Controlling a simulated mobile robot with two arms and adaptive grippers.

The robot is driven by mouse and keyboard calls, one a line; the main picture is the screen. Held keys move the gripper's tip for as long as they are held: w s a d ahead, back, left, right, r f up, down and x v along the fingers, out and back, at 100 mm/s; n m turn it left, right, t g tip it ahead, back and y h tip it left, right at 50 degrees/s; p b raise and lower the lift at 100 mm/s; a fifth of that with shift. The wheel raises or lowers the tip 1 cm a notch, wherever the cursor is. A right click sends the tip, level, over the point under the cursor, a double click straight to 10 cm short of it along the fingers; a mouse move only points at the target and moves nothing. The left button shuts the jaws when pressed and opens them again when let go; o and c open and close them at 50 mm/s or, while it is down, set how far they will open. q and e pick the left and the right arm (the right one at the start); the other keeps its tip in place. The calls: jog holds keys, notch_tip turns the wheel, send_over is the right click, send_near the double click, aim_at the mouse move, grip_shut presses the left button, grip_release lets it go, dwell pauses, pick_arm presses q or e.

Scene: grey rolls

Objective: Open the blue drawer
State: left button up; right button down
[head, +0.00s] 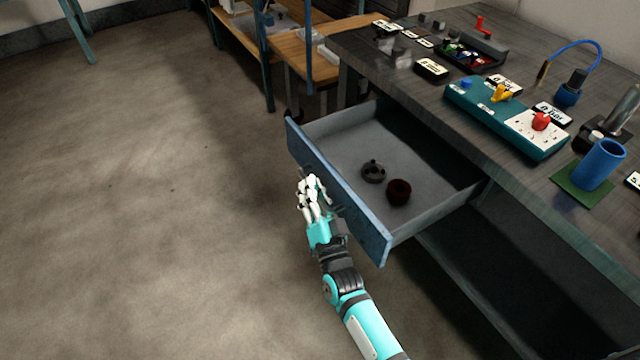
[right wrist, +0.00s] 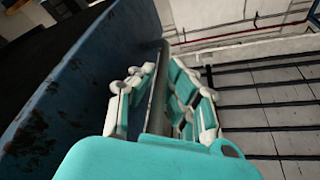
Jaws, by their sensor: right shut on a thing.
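The blue drawer (head: 364,228) is pulled well out from under the workbench, and its inside shows. Its blue front also fills the left of the right wrist view (right wrist: 70,75). My right gripper (head: 313,192) is at the outer side of the drawer front, near its middle. In the right wrist view its white and teal fingers (right wrist: 163,100) are closed around the drawer's grey bar handle (right wrist: 156,85). Most of the handle is hidden by the fingers. My left gripper is not in view.
Inside the drawer lie a dark ring-like part (head: 399,191) and a dark round part (head: 374,171). The workbench (head: 440,110) carries a teal control box (head: 497,117), a blue cup (head: 600,165) and several labels. Open concrete floor (head: 150,200) lies to the left.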

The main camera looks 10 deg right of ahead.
jog(key=shift+a+f, duration=0.1)
jog(key=shift+a, duration=0.05)
jog(key=c, duration=1.6)
grip_release()
jog(key=shift+c, duration=0.2)
jog(key=shift+s, duration=0.25)
jog(key=v, duration=1.1)
jog(key=shift+s+f, duration=0.2)
jog(key=shift+s, duration=0.1)
